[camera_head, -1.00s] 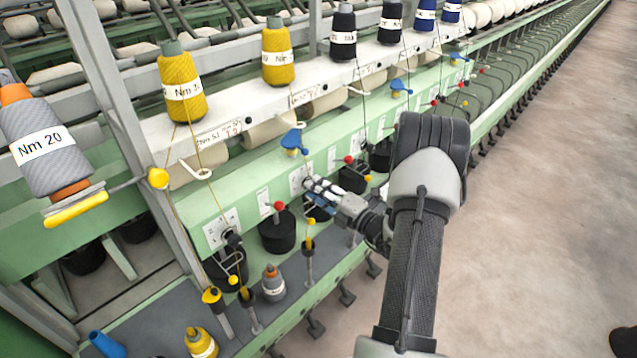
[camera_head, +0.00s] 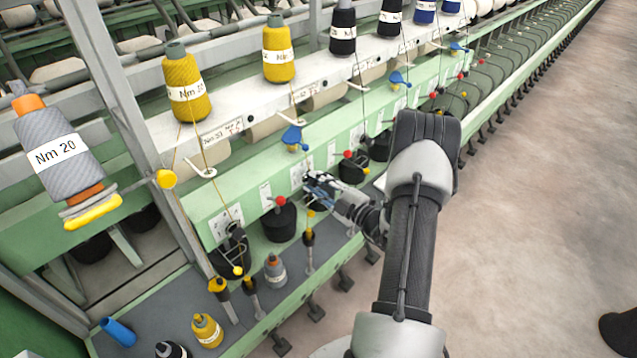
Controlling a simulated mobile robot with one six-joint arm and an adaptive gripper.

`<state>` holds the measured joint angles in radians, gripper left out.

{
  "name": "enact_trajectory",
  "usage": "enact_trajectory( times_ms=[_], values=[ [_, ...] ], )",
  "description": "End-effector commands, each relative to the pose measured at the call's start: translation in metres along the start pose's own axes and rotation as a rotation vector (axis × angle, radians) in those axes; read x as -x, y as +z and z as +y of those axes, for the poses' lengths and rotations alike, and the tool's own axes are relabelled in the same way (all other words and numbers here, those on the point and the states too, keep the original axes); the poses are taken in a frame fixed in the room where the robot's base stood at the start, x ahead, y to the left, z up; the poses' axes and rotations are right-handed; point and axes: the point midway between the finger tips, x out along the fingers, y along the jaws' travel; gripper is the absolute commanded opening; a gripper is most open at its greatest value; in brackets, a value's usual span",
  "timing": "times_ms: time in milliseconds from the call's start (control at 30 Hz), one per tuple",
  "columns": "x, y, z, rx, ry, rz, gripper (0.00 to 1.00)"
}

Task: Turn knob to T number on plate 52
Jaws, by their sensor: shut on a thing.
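My gripper (camera_head: 313,182) is at the green front rail of the spinning frame, beside a white dial plate (camera_head: 302,174). Its fingers are closed at the plate, and the knob between them is hidden by the fingers. The plates over the spindles carry small print that I cannot read. Another white dial plate (camera_head: 226,221) shows on the rail further left, clear of the gripper. Handwritten labels on the white shelf (camera_head: 222,132) above the rail are too small to read for certain.
Yellow bobbins (camera_head: 186,85) and black bobbins (camera_head: 342,28) stand on the shelf. A red-tipped black spindle cup (camera_head: 280,222) is just left of my gripper, and a blue guide (camera_head: 292,136) is above it.

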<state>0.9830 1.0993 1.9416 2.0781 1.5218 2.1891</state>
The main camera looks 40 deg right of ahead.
Motion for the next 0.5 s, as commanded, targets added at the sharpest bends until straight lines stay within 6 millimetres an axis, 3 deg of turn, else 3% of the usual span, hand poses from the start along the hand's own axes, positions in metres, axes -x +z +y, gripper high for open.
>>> enact_trajectory(
  times_ms=[433, 467, 500],
  values=[
    [0.0, -0.0001, -0.0001, -0.009, 0.0, 0.0, 0.02],
    [0.0, -0.0002, -0.0001, -0.009, 0.0, 0.0, 0.28],
    [0.0, -0.0002, -0.0001, -0.009, 0.0, 0.0, 0.3]
  ],
)
